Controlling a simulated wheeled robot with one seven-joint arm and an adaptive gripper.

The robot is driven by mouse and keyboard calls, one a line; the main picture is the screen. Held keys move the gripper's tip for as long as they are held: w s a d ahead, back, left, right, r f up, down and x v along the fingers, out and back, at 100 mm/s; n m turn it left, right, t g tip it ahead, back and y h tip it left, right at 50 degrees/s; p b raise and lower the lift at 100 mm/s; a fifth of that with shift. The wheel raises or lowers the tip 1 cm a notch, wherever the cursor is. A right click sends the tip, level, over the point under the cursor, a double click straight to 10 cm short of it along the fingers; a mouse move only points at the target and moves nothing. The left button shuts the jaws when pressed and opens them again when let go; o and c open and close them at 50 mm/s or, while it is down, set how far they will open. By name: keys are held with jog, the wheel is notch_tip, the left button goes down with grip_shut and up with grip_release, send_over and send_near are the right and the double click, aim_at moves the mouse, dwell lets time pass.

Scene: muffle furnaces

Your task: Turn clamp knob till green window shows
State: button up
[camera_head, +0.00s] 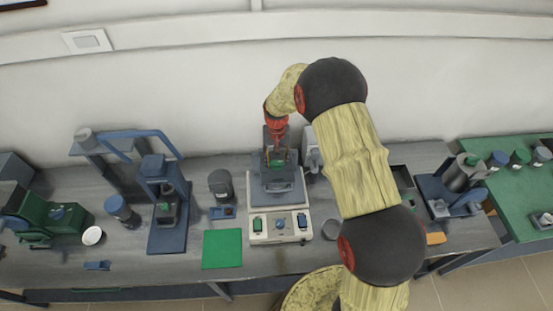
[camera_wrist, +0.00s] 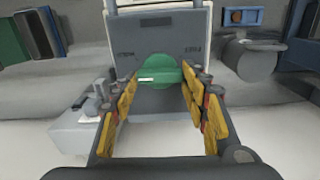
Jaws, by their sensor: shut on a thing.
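The clamp knob is a round green disc with a pale mark (camera_wrist: 160,72), on the grey face of a machine in the wrist view. My gripper (camera_wrist: 160,82) has its yellow-padded fingers on either side of the knob and is shut on it. In the head view my gripper (camera_head: 277,150) reaches down onto the dark upper part of the machine (camera_head: 282,203), with a little green between the fingers. The fingers partly hide the knob's edges. I cannot make out a green window apart from the knob.
A blue press (camera_head: 155,170) and a green mat (camera_head: 222,249) lie to the left. A dark container (camera_head: 221,184) stands close to the machine's left. A wall is close behind.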

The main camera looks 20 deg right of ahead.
aim_at(277, 161)
jog(key=shift+f+m+b, duration=0.15)
jog(key=shift+m+b, duration=0.6)
jog(key=shift+m, duration=0.05)
jog(key=shift+m+b, duration=0.55)
jog(key=shift+m, duration=0.65)
jog(key=o, duration=1.1)
jog(key=shift+o, duration=0.3)
jog(key=shift+r, duration=0.2)
notch_tip(277, 161, up, 12)
